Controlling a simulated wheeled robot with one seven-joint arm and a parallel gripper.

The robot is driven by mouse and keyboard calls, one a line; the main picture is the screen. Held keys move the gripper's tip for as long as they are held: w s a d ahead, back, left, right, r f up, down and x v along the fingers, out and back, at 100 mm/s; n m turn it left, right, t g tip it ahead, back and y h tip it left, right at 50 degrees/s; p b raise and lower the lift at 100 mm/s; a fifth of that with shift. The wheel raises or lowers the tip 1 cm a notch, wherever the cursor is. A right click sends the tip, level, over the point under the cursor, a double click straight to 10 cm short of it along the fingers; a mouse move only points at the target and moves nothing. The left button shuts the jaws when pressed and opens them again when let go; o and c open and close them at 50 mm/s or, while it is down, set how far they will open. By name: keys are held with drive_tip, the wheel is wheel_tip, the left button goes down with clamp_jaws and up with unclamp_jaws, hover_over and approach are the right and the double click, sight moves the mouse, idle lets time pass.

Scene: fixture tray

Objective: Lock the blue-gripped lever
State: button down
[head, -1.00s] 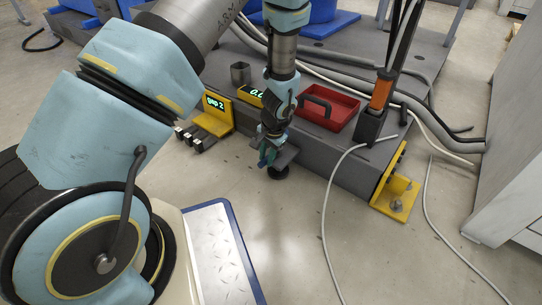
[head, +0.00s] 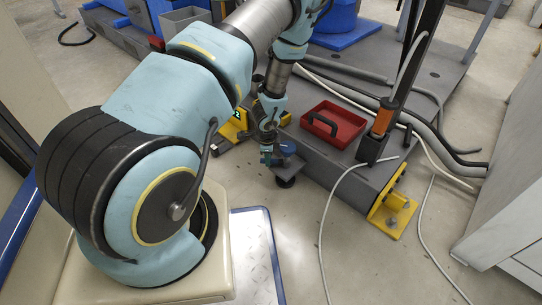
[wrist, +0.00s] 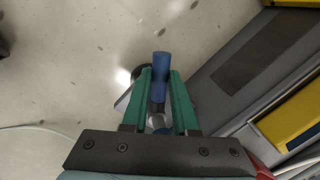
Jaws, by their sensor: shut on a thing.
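The lever's blue grip (wrist: 160,64) is a short blue cylinder in the wrist view. It stands between the two green fingers of my gripper (wrist: 160,76), which are shut on it, and its end sticks out past the fingertips. A pale metal part shows near the base of the grip, mostly hidden by the fingers. In the head view my gripper (head: 267,157) is low at the near left end of the grey fixture base (head: 335,170). A dark round foot (head: 285,182) is just below. The lever's pivot and latch are hidden.
A red tray (head: 345,119) with a black handle lies on the base. A yellow bracket (head: 391,212) is bolted at the near right corner, beside a black and orange post (head: 383,120). Pale cables cross the floor at right. The floor in front is open.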

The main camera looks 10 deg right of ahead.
drive_tip(key=shift+w+d+m+h+p, duration=0.15)
drive_tip(key=shift+w+d+m+p, duration=0.1)
drive_tip(key=shift+w+m+p, duration=0.45)
drive_tip(key=shift+w+d+m+h+p, duration=0.2)
drive_tip(key=shift+w+m+p, duration=0.15)
drive_tip(key=shift+m+p, duration=0.65)
drive_tip(key=shift+m, duration=0.3)
drive_tip(key=c, duration=0.7)
unclamp_jaws()
drive_tip(key=p+v, duration=0.3)
drive_tip(key=v, duration=0.7)
drive_tip(key=shift+w+r, duration=0.1)
drive_tip(key=shift+r, duration=0.3)
